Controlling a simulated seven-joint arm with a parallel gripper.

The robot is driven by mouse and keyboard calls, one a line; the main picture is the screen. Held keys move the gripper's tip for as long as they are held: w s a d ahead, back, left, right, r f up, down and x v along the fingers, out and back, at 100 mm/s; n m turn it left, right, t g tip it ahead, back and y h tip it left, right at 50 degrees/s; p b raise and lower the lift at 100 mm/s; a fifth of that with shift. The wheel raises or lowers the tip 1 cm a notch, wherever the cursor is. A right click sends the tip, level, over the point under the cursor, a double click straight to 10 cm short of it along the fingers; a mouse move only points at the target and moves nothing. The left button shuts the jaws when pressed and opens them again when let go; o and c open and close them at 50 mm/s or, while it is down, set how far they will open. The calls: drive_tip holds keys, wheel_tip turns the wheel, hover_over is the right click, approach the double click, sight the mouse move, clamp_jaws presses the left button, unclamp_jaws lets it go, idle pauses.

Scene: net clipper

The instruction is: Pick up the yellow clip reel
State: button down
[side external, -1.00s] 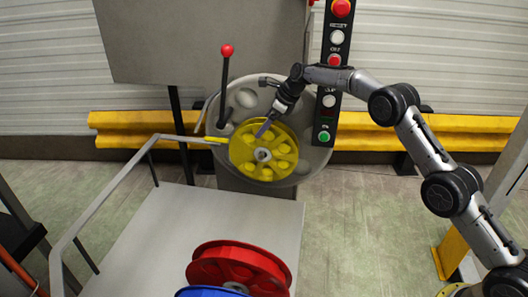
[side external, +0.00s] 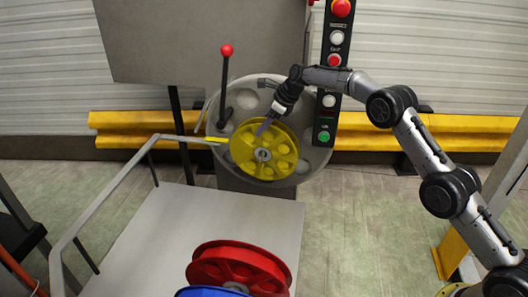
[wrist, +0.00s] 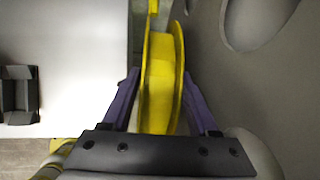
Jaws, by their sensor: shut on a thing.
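The yellow clip reel (side external: 248,153) stands upright in front of the round grey machine plate (side external: 309,164), around its centre hub. In the wrist view the yellow clip reel (wrist: 160,80) fills the middle, seen along its edge, with its two flanges between my fingers. My gripper (side external: 264,127) reaches the reel's upper rim from the upper right. In the wrist view my gripper (wrist: 160,101) has its purple fingers on both sides of the reel, shut on it. Whether the reel still touches the hub is hidden.
A red reel (side external: 232,262) and a blue reel (side external: 208,292) lie at the front of the grey table (side external: 190,225). A button panel (side external: 328,103) stands close behind my arm. A bent metal rail (side external: 100,199) runs at the left.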

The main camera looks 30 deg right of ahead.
drive_tip(key=shift+d+r, duration=0.1)
drive_tip(key=shift+w+r, duration=0.1)
